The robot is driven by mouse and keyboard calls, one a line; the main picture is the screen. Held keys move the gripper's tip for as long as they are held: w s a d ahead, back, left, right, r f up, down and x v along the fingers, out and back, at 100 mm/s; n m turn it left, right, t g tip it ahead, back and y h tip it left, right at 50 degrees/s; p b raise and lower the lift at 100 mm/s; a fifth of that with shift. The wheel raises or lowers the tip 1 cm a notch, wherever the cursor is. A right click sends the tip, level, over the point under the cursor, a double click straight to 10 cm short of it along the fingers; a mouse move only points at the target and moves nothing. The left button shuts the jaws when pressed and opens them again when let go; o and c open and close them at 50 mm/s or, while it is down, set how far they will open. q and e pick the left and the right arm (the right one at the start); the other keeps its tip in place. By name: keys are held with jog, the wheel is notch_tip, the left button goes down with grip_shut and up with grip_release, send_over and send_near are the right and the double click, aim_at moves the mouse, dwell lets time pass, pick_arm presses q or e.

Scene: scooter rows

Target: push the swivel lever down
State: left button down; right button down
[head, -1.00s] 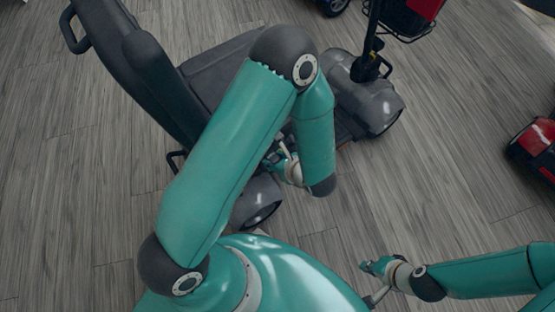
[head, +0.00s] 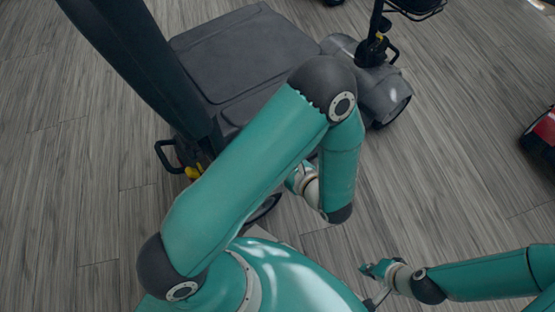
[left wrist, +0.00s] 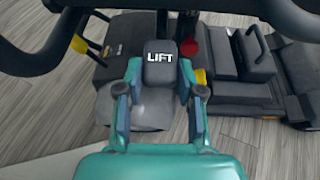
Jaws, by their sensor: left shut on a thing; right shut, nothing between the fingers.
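A dark grey scooter seat (head: 250,65) with a tall backrest (head: 135,60) stands in front of me. My left gripper (head: 300,178) is beside the seat, partly hidden by my own forearm. In the left wrist view, the left gripper (left wrist: 160,80) is shut on a black block marked LIFT (left wrist: 161,68). Which part is the swivel lever cannot be told for sure; a yellow part (head: 192,173) shows under the backrest, and yellow parts also show in the left wrist view (left wrist: 80,43). My right gripper (head: 374,268) is shut and empty, over the floor at lower right.
A black looped bar (head: 166,155) sticks out by the backrest. The scooter's grey front body (head: 375,85) and steering post (head: 376,25) stand at upper right. A red scooter (head: 542,135) is at the right edge. Bare wooden floor (head: 450,170) lies between.

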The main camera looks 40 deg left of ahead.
pick_arm(q)
jog(key=shift+w+d+f+b, duration=0.1)
jog(key=shift+w+f+b, duration=0.15)
jog(key=shift+f+b, duration=0.4)
jog(key=shift+f, duration=0.15)
jog(key=c, duration=0.7)
grip_release()
jog(key=shift+v, duration=3.7)
